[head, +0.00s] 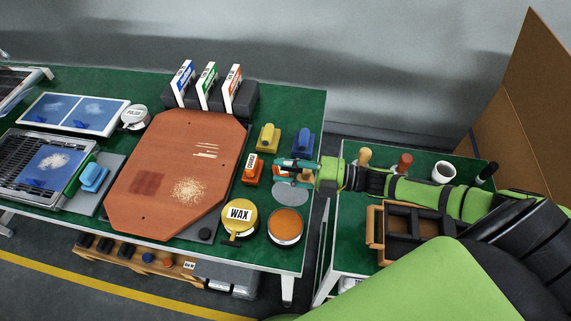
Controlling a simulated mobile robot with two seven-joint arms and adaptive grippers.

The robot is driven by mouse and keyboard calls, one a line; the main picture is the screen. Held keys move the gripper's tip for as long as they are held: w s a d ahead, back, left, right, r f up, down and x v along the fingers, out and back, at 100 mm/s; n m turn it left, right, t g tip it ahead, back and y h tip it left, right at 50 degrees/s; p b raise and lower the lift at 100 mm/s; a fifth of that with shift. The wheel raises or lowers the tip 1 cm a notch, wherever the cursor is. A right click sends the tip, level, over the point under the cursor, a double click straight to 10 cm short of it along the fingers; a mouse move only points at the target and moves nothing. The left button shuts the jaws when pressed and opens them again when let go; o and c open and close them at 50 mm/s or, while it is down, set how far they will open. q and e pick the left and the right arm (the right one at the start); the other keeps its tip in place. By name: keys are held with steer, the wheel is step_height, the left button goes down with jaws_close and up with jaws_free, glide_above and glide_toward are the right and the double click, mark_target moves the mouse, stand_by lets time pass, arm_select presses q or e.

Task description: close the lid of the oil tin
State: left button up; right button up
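An open round tin (286,226) with an orange-brown filling stands near the front right corner of the green table; I take it for the oil tin. A grey disc (291,193), apparently its lid, shows directly behind it, off the opening. Whether the disc is hinged to the tin is unclear. My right gripper (282,166) reaches in from the right, with teal fingers pointing left, just behind the disc. It partly covers what lies beneath. I cannot tell whether its fingers are apart or whether they touch the disc. My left gripper is out of view.
A yellow WAX tin (239,215) stands left of the open tin. Orange (253,169), yellow (268,138) and blue (303,143) blocks stand close around the gripper. A large red-brown board (165,205) fills the table's middle. A side table with a wooden caddy (375,225) is right.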

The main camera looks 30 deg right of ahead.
steer(key=shift+c, duration=0.4)
steer(key=c, duration=0.7)
jaws_close()
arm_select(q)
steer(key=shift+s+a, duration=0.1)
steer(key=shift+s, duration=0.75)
